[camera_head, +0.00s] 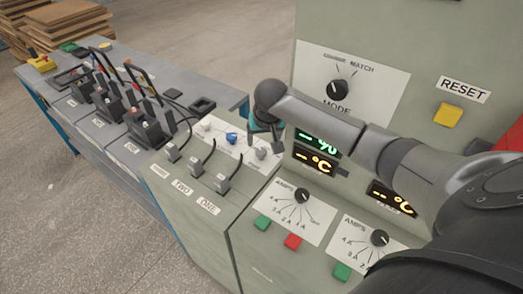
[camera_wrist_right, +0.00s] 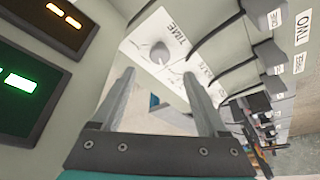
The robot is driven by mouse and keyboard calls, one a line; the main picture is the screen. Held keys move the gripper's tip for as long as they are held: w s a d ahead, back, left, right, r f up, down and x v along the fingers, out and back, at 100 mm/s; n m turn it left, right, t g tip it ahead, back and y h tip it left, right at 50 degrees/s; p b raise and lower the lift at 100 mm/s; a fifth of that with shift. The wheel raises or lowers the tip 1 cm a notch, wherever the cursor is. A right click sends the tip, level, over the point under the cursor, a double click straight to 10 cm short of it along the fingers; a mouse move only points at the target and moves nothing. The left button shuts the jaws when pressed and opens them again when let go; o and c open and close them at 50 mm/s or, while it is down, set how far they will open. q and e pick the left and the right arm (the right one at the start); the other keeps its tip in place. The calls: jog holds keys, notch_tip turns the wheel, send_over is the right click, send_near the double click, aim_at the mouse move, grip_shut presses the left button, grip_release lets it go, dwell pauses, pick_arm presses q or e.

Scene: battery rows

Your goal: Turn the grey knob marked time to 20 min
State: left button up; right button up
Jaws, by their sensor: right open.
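The grey round knob marked TIME (camera_wrist_right: 160,53) sits on a white label in the right wrist view, with scale lines around it too small to read. In the head view a grey knob (camera_head: 261,153) at the right end of the white strip looks like the same one. My right gripper (camera_head: 276,143) is just above and beside it. In the right wrist view my right gripper (camera_wrist_right: 158,76) is open, and the knob shows between and beyond the fingertips, apparently not gripped. My left gripper is not in view.
Several levers with cables, such as one lever (camera_head: 223,183), stand in front. The upright panel with displays (camera_head: 315,161) is close behind my right gripper.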

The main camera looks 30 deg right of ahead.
aim_at(261, 151)
jog(key=b+x, duration=0.1)
jog(key=x, duration=0.5)
jog(key=shift+w+d+f+b, duration=0.1)
jog(key=shift+w+f+b, duration=0.1)
jog(key=shift+f+b, duration=0.1)
jog(key=shift+w+d+f, duration=0.1)
jog(key=shift+w+f, duration=0.1)
jog(key=shift+f, duration=0.35)
jog(key=shift+w+f, duration=0.1)
jog(key=shift+f, duration=0.1)
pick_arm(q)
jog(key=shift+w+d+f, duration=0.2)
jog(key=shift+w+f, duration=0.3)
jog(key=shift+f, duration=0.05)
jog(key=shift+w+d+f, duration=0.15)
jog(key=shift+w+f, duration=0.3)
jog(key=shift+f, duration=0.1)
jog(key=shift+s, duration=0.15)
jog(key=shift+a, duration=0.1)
pick_arm(e)
grip_shut()
